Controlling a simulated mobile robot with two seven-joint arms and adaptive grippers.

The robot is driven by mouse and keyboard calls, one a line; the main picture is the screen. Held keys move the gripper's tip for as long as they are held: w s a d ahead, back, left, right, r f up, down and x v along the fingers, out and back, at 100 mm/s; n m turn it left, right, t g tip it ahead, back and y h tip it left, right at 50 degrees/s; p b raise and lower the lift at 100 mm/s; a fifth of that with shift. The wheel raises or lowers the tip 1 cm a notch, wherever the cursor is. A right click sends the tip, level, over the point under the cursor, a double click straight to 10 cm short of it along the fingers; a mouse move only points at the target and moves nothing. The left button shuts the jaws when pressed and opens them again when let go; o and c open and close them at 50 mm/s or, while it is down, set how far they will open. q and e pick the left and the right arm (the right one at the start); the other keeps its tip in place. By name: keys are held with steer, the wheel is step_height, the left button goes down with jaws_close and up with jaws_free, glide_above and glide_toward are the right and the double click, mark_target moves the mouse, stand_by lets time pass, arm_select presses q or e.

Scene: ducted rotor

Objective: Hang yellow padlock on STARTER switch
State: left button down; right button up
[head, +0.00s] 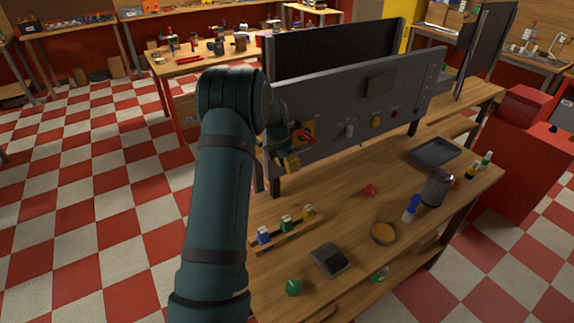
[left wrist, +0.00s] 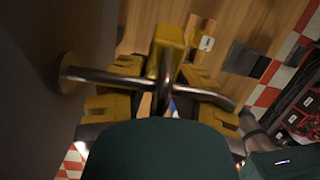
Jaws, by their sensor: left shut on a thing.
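My left gripper (head: 284,158) is at the lower left end of the grey panel (head: 350,118), beside a yellow plate with a red handle (head: 305,137), probably the STARTER switch; its label is unreadable. In the left wrist view its mustard-coloured fingers (left wrist: 163,98) are closed around a bright yellow block, which looks like the yellow padlock (left wrist: 168,42). A metal bar like a shackle runs down from it and crosses a metal rod (left wrist: 108,78) that sticks out from a dark surface. I cannot tell whether the shackle is around the rod. My right gripper is not in view.
A wooden rack (head: 262,247) with blue, green and yellow items stands on the workbench. A small grey tray (head: 330,260), an orange-filled dish (head: 383,233), a dark cylinder (head: 436,188) and a large tray (head: 435,152) are also there. The bench below the panel is mostly clear.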

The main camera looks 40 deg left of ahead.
arm_select(q)
steer(key=shift+w+d+r, duration=0.2)
steer(key=shift+w+r, duration=0.05)
steer(key=shift+w, duration=0.2)
steer(key=c, duration=0.8)
jaws_free()
steer(key=shift+a+r, duration=0.1)
steer(key=shift+r, duration=0.4)
steer(key=s+v, duration=0.1)
steer(key=v, duration=0.9)
steer(key=shift+a+r, duration=0.25)
steer(key=shift+s+a+f, duration=0.1)
